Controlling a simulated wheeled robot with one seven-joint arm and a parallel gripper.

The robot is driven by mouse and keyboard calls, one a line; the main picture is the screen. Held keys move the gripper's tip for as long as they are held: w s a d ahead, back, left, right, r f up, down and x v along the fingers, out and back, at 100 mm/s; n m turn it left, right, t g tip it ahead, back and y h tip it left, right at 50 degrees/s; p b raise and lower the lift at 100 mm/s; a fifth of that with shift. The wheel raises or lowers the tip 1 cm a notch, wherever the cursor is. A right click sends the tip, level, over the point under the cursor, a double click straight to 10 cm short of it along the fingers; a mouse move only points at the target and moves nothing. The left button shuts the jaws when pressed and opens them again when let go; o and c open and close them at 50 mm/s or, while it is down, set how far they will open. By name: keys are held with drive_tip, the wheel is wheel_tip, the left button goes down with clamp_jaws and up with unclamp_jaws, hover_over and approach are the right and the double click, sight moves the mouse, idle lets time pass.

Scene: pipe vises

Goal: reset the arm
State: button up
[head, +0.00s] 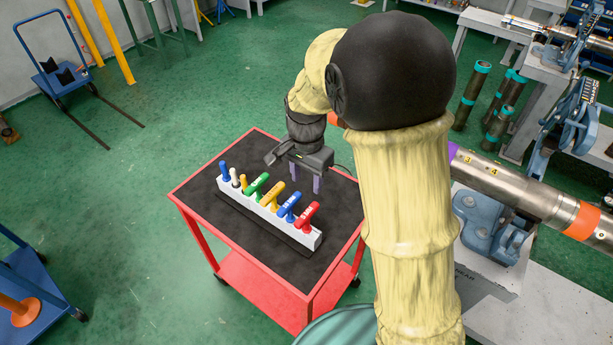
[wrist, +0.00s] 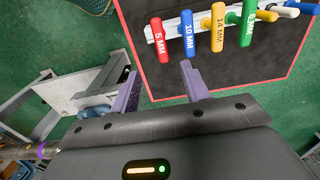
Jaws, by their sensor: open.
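My gripper (head: 305,183) is open and empty, held above the back right part of the red cart (head: 195,225) with its two purple fingers pointing down. In the wrist view the fingers (wrist: 160,88) stand apart with nothing between them. A white rack (head: 260,220) on the cart's black top holds a row of coloured T-handle tools. A red handle marked 5 MM (wrist: 160,40), a blue one marked 10 MM (wrist: 187,37) and a yellow one marked 14 MM (wrist: 218,28) show beyond the fingertips. My gripper touches none of them.
A steel pipe (head: 520,190) with an orange band rests on a blue vise (head: 490,225) at the right. Dark green pipe pieces (head: 492,100) stand behind it. A blue trolley (head: 65,75) stands at the back left.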

idle(0.4)
drive_tip(key=s+d+n+t, duration=0.2)
drive_tip(key=s+d+n, duration=0.5)
drive_tip(key=s+d, duration=0.5)
drive_tip(key=shift+s+d+r+n+t, duration=0.15)
drive_tip(key=shift+d+r+n+t, duration=0.15)
drive_tip(key=shift+d, duration=0.55)
